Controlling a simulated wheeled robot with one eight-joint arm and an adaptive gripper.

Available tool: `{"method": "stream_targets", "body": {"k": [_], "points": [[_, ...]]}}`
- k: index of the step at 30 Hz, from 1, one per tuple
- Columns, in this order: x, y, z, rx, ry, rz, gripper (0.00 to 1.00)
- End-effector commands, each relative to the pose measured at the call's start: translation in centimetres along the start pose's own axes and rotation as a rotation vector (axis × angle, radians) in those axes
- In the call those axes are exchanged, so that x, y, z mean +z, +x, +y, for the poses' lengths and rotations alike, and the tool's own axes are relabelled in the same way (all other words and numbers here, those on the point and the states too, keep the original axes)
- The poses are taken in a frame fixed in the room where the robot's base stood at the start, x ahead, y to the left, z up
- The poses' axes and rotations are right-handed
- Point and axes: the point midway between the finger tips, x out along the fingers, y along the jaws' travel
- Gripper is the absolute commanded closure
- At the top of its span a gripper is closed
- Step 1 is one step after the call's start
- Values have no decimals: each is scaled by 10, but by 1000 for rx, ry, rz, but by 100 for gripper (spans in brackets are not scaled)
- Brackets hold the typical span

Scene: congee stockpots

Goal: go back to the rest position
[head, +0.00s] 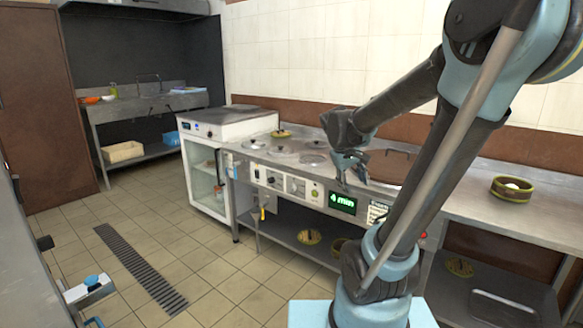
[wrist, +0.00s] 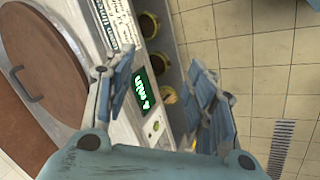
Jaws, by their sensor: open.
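My gripper (head: 350,172) is open and empty in the head view, in front of the steel cooking counter, near the green "4 min" display (head: 342,203). In the wrist view my gripper (wrist: 165,95) has its two blue-grey fingers spread apart, with nothing between them. The display (wrist: 142,90) shows between the fingers, on the counter's front panel. A large round brown lid (wrist: 45,75) lies on the counter at the left of the wrist view. My arm hides part of the counter in the head view.
A green and brown bowl (head: 512,188) stands on the right worktop. Several pots sit on the low shelf, one of them (head: 309,237) left of my arm. A glass-fronted cabinet (head: 205,180) stands left of the counter. The tiled floor is open, with a drain grate (head: 140,270).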

Motion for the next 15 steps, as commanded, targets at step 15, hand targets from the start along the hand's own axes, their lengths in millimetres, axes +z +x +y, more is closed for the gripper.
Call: {"method": "stream_targets", "body": {"k": [15], "points": [[124, 13, -66, -226, 246, -3, 50]]}}
